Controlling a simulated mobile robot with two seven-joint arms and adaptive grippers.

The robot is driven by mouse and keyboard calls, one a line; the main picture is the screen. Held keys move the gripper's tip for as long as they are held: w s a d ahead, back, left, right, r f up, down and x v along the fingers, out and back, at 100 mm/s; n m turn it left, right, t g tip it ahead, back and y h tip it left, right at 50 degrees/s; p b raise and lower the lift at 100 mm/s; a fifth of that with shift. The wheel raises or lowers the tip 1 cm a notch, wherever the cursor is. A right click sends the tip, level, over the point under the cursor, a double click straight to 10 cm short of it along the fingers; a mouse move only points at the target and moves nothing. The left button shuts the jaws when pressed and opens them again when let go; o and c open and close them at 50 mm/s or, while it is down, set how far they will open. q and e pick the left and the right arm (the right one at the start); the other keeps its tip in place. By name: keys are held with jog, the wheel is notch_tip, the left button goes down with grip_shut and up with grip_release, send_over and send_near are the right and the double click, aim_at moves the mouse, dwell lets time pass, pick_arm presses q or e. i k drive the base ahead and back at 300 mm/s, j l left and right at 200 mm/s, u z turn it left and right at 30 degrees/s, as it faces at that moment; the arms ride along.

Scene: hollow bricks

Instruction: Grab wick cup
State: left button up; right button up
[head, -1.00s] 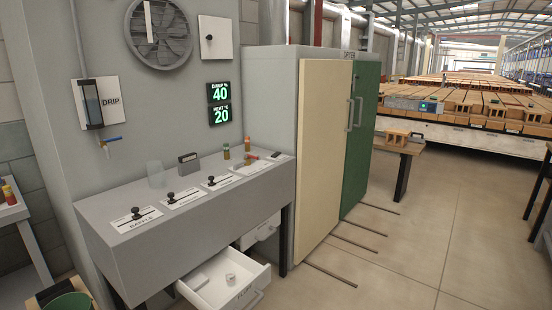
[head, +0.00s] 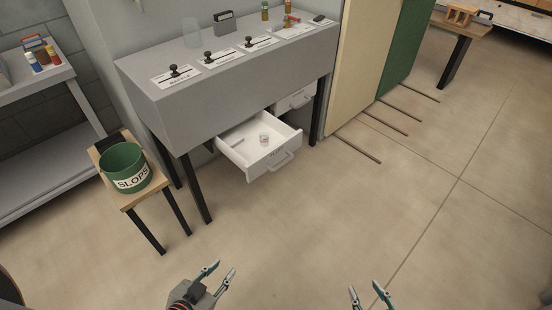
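A small pale cup (head: 264,140), which looks like the wick cup, stands in the open white drawer (head: 236,160) under the grey control bench. Its markings are too small to read. My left gripper (head: 224,268) is open and empty at the bottom of the head view, below the drawer in the picture and well apart from it. My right gripper (head: 366,289) is open and empty at the bottom, further right. Neither gripper touches anything.
A green SLOPS bucket (head: 123,167) stands on a small wooden stand (head: 133,196) left of the drawer. The bench (head: 160,104) with sliders and a clear beaker (head: 191,33) overhangs the drawer. A second drawer (head: 295,100) is beside it. The floor in front is clear.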

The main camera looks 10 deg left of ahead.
aim_at(264, 140)
jog(key=i+z, duration=0.25)
jog(key=i, duration=0.25)
jog(key=i+j+z, duration=0.25)
jog(key=i, duration=0.2)
